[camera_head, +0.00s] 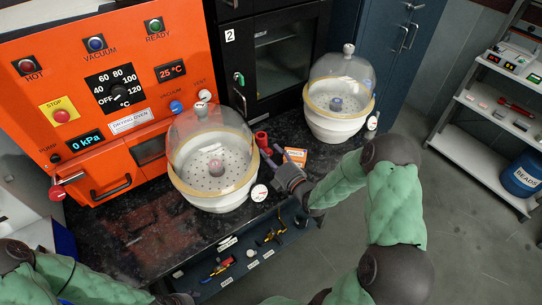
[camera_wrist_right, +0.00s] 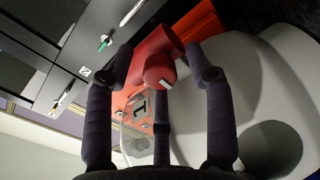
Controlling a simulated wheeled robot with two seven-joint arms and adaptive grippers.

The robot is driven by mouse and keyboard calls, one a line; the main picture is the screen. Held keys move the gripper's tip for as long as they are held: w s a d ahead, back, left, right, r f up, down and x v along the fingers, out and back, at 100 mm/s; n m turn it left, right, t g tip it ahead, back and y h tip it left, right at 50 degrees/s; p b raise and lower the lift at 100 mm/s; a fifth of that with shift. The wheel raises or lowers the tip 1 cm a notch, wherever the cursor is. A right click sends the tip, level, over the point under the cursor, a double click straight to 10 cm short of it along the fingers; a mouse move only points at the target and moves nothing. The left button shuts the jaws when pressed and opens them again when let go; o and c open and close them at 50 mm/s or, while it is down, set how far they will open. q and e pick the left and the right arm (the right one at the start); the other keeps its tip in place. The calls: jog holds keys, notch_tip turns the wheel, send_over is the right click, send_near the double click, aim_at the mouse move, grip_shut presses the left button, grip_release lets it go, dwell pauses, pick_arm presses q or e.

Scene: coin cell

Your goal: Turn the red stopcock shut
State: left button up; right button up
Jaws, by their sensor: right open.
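The red stopcock (camera_head: 262,141) stands beside the right side of the nearer glass-domed desiccator (camera_head: 212,154). In the right wrist view the stopcock (camera_wrist_right: 158,48) shows as a red cylinder with a rounded red end bearing a white mark. My right gripper (camera_head: 275,163) is at the stopcock. Its dark fingers are spread (camera_wrist_right: 162,85) around the red part in the wrist view, with gaps between fingers and stopcock; I cannot tell if any finger touches it.
A second domed desiccator (camera_head: 338,95) stands behind to the right. An orange drying oven (camera_head: 110,85) fills the left. An orange card (camera_head: 296,155) lies near my right gripper. An open drawer (camera_head: 250,262) with tools is below the black bench (camera_head: 125,235).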

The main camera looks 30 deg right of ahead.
jog(key=shift+s, duration=0.1)
jog(key=s, duration=1.1)
jog(key=shift+s+d, duration=0.4)
jog(key=shift+d, duration=0.05)
